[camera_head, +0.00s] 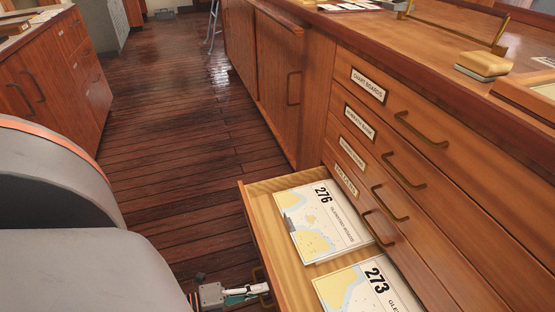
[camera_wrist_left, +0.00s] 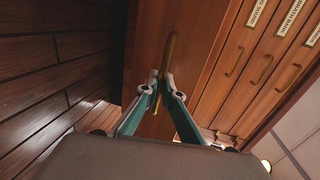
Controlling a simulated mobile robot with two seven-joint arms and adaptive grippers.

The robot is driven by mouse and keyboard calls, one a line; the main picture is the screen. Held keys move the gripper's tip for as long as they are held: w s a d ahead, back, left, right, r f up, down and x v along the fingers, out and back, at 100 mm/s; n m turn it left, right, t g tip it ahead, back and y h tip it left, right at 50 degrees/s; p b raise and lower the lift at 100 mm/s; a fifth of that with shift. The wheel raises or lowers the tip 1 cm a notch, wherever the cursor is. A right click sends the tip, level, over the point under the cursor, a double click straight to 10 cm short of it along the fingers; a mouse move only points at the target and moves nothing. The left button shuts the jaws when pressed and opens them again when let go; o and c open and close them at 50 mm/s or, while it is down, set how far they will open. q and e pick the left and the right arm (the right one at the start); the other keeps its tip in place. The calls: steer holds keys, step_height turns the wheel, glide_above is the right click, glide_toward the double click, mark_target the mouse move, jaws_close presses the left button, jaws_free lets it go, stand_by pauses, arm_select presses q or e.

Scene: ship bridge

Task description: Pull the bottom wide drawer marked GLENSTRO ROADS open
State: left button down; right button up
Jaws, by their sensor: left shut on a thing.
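The bottom wide drawer (camera_head: 258,232) stands pulled out from the wooden chest, its inside in view. Two charts lie in it: chart 276 (camera_head: 322,222), with small lettering that seems to read Glenstro Roads, and chart 273 (camera_head: 365,289), partly cut off. My left gripper (camera_head: 254,291) is at the drawer's front, low in the head view, shut on the drawer's brass handle (camera_head: 258,273). In the left wrist view the green-sided fingers (camera_wrist_left: 161,88) close around the handle (camera_wrist_left: 169,52), in front of the drawer front (camera_wrist_left: 200,32). My right gripper is not in view.
Several shut drawers (camera_head: 410,150) with labels and brass handles sit above the open one. The countertop (camera_head: 440,60) holds a wooden-handled object (camera_head: 485,65). A cabinet (camera_head: 50,80) stands at the left. The plank floor (camera_head: 170,130) between is clear.

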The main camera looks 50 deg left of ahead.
arm_select(q)
steer(key=shift+f+v, duration=0.25)
steer(key=shift+v, duration=0.9)
steer(key=c, duration=2.5)
jaws_free()
steer(key=shift+s, duration=0.15)
steer(key=v, duration=1.1)
steer(key=shift+s, duration=0.35)
steer(key=shift+a+r, duration=0.1)
steer(key=shift+a, duration=0.05)
